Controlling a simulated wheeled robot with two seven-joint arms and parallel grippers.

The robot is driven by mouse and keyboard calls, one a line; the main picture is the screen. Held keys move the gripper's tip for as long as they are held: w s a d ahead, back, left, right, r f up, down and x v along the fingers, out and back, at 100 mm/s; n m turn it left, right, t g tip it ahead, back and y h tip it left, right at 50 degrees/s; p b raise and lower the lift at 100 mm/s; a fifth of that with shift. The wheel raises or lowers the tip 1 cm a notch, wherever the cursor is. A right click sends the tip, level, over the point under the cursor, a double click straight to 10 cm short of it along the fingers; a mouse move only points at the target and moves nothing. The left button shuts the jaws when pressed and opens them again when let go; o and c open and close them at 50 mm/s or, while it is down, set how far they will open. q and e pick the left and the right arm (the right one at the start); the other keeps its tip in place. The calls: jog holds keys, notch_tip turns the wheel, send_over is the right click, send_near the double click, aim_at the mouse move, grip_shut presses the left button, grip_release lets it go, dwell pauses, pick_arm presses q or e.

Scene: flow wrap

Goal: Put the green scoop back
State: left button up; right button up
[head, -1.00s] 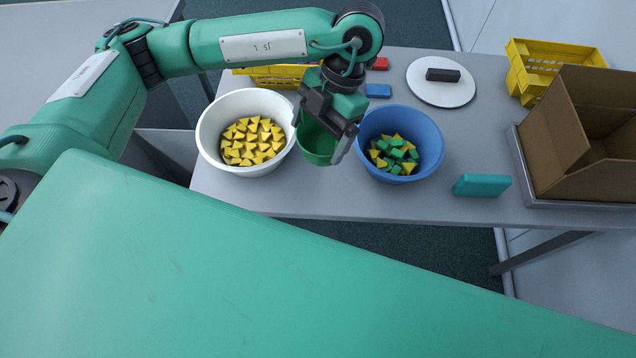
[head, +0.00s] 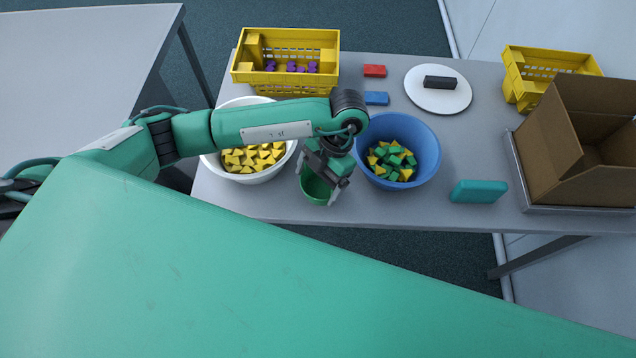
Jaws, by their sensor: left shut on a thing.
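The green scoop (head: 316,187) is a dark green cup near the table's front edge, between the white bowl (head: 211,163) and the blue bowl (head: 427,138). My left gripper (head: 331,186) is shut on it from above. I cannot tell whether the scoop touches the table. The white bowl holds yellow triangular pieces and is partly covered by my left arm. The blue bowl holds green and yellow pieces. My right gripper is not in view; a large green arm link of mine covers the lower part of the picture.
A yellow crate (head: 285,86) with purple pieces stands at the back left. Red (head: 374,71) and blue (head: 377,98) blocks, a white disc (head: 430,98) with a black block, a teal block (head: 479,192), another yellow crate (head: 515,75) and an open cardboard box (head: 560,150) stand rightward.

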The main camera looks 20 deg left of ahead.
aim_at(318, 192)
pick_arm(q)
notch_tip(318, 192, down, 3)
jog(key=shift+r, duration=0.2)
jog(key=shift+f, duration=0.3)
jog(key=o, duration=0.9)
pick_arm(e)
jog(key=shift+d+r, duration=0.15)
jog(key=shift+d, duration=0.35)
